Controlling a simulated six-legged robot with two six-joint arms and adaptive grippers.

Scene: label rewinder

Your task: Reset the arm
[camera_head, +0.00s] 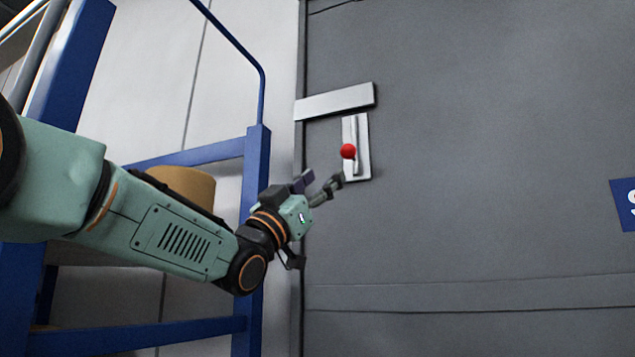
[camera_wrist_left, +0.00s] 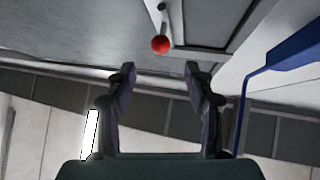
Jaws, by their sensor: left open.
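My left arm reaches in from the left in the head view. My left gripper (camera_head: 322,186) is in front of the grey panel, just below and left of a red ball knob (camera_head: 348,151). The knob sits on a pale vertical plate (camera_head: 362,150) on the panel. In the left wrist view my left gripper (camera_wrist_left: 158,85) is open and empty, with its two fingers spread apart. The red knob (camera_wrist_left: 161,44) shows beyond the fingertips, apart from them. A thin lever rises from it there. My right gripper is in neither view.
A blue metal frame (camera_head: 256,180) stands left of the panel, close behind my left wrist. A tan cylinder (camera_head: 182,183) sits within it, partly hidden by my arm. A pale horizontal bar (camera_head: 335,102) is above the knob.

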